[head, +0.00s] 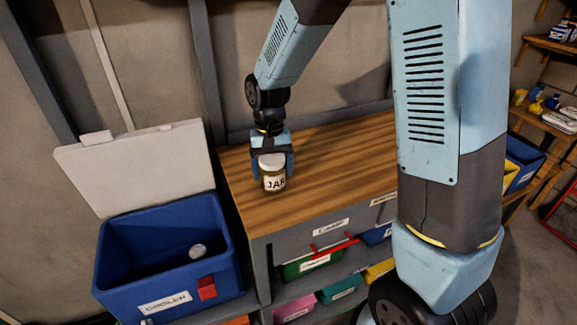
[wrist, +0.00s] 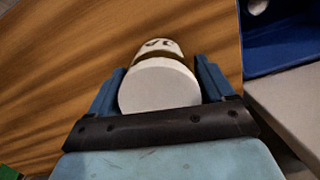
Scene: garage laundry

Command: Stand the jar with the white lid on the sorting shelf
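The jar (head: 274,183) has a white lid (head: 271,161), an olive-brown body and a pale label reading "JAR". It is upright at the left end of the wooden top of the bench unit. My gripper (head: 272,170) reaches down over it with a blue finger on each side. In the wrist view, the white lid (wrist: 160,86) fits snugly between the two fingers, so the gripper looks shut on the jar. The jar's base is low at the wood; I cannot tell whether it touches. No label in view reads "sorting shelf".
A blue cooler (head: 219,262) with its pale lid (head: 140,165) open stands left of the bench, a small white round item (head: 197,251) inside. Labelled bins, including a green one (head: 312,262), fill shelves below the wooden top (head: 340,150). The top's right part is clear.

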